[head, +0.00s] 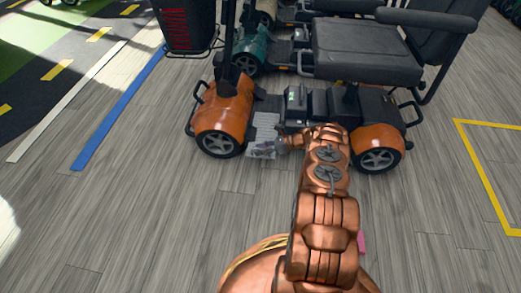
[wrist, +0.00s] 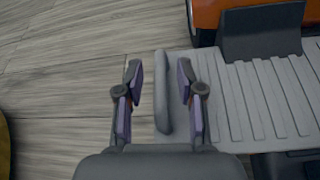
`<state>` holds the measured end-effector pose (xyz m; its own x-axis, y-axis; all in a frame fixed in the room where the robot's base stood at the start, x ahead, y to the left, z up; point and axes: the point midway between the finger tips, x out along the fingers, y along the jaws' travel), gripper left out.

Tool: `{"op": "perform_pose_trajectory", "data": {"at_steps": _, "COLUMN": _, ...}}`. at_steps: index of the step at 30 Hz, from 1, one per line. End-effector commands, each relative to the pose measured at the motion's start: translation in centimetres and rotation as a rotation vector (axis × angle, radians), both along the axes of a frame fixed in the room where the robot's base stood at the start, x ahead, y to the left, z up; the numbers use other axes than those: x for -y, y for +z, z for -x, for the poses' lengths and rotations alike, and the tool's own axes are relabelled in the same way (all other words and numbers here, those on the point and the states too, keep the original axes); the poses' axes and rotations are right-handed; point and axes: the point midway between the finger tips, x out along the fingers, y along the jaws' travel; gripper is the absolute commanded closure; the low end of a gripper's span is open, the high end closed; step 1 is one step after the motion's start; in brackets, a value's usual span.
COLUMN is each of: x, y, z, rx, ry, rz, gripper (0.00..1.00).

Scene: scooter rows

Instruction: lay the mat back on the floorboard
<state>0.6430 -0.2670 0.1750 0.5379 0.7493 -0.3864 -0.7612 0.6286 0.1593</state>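The mat (wrist: 245,105) is a light grey ribbed sheet at the orange scooter's floorboard; in the head view its pale surface (head: 266,120) shows between the front and rear fenders. A rounded grey bar (wrist: 163,95) runs along the mat's left edge in the wrist view. My gripper (wrist: 160,85) is open, with one purple-padded finger on each side of this bar and gaps visible between. In the head view my gripper (head: 262,149) is low beside the scooter's near side. The floorboard is mostly hidden, and I cannot tell how the mat sits on it.
The orange scooter (head: 224,117) has a black seat (head: 362,50) above and a dark basket (head: 188,25). A dark upright block (wrist: 262,32) stands at the mat's far end. A teal scooter (head: 252,48) stands behind. The plank floor (head: 130,200) on the left is clear.

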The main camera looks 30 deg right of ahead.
Motion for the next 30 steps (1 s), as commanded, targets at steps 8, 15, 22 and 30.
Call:
{"op": "perform_pose_trajectory", "data": {"at_steps": 8, "x": 2.6, "y": 1.4, "z": 1.7, "rx": 0.001, "ry": -0.003, "rz": 0.003, "gripper": 0.62}}
{"op": "perform_pose_trajectory", "data": {"at_steps": 15, "x": 6.1, "y": 3.2, "z": 4.2, "rx": 0.001, "ry": -0.003, "rz": 0.004, "gripper": 0.62}}
{"op": "perform_pose_trajectory", "data": {"at_steps": 22, "x": 8.4, "y": 4.4, "z": 5.9, "rx": 0.001, "ry": -0.002, "rz": 0.002, "gripper": 0.62}}
{"op": "perform_pose_trajectory", "data": {"at_steps": 30, "x": 8.7, "y": 4.5, "z": 6.2, "rx": 0.000, "ry": -0.002, "rz": 0.001, "gripper": 0.62}}
